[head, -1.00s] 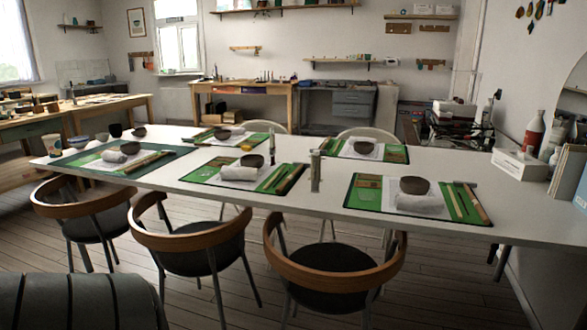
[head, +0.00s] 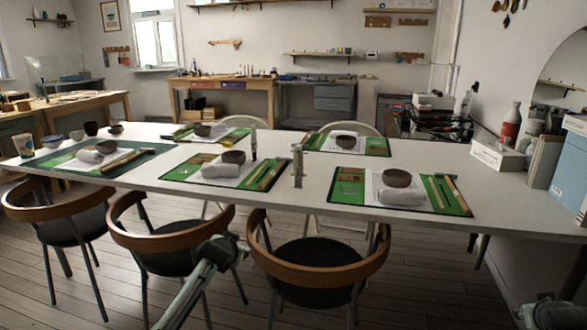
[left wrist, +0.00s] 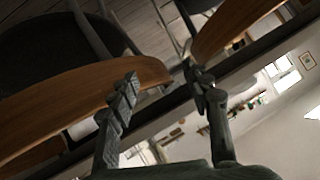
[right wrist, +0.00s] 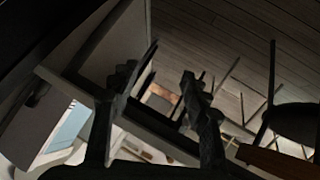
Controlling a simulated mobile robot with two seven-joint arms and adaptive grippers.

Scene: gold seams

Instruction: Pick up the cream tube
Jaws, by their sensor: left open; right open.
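A second slim upright piece (head: 254,144) stands farther back. I cannot tell for certain which is the cream tube. My left gripper is open and empty, its fingers apart in the left wrist view (left wrist: 162,88). In the head view my left arm is low, in front of the table by the chairs. My right gripper is open and empty in the right wrist view (right wrist: 157,85). Part of my right arm shows at the bottom right of the head view.
The long white table (head: 325,198) holds green mats with bowls and rolled white cloths. Wood-backed chairs (head: 318,265) line its front, close to my left gripper (left wrist: 60,110). A white box (head: 497,154) and a red-and-white bottle (head: 510,124) stand at the right end.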

